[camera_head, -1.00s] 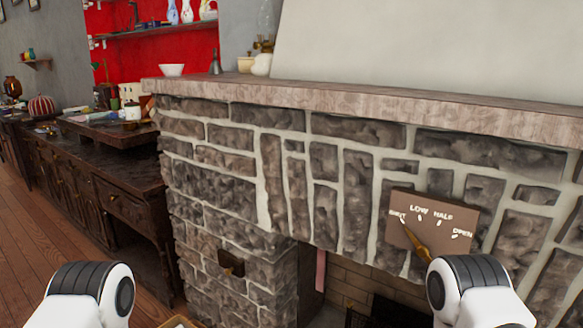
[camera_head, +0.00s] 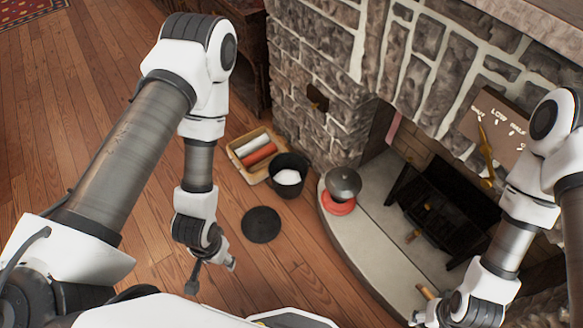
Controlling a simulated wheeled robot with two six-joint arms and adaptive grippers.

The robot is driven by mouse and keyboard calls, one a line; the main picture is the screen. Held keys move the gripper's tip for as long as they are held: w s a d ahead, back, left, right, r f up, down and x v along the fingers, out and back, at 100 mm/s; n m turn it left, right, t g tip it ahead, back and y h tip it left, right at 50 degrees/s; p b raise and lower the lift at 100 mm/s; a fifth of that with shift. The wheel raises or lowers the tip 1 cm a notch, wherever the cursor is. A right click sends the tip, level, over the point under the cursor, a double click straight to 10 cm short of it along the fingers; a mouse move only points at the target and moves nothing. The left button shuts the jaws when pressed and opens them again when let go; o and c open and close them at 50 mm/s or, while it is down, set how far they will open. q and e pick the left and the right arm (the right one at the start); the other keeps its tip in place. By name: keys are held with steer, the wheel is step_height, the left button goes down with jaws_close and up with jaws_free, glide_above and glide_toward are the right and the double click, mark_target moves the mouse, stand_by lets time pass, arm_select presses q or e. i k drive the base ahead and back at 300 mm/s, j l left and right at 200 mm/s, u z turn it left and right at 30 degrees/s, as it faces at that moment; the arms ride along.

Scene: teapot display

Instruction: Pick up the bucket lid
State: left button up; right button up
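The bucket lid (camera_head: 261,225) appears to be a flat, dark round disc lying on the wooden floor. The black bucket (camera_head: 290,192) stands just beyond it to the upper right, uncovered, with something white inside. My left gripper (camera_head: 212,277) hangs to the lower left of the lid, apart from it. Its fingers look spread, with nothing between them. My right gripper (camera_head: 430,316) is at the bottom right, over the hearth's front area; its fingers are too small and partly cut off to tell their state.
A wooden tray (camera_head: 237,159) with rolled red and white items lies beside the bucket. A grey domed pot (camera_head: 343,181) sits on a red base (camera_head: 335,207) on the pale hearth (camera_head: 367,242). A black stove grate (camera_head: 440,205) stands in the stone fireplace.

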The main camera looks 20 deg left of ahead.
mark_target(261, 224)
steer(key=k+j+u, duration=0.1)
steer(key=j, duration=0.3)
steer(key=k+j+u, duration=0.1)
steer(key=j, duration=0.35)
steer(key=k+j, duration=0.2)
steer(key=j, duration=0.25)
steer(key=u, duration=0.05)
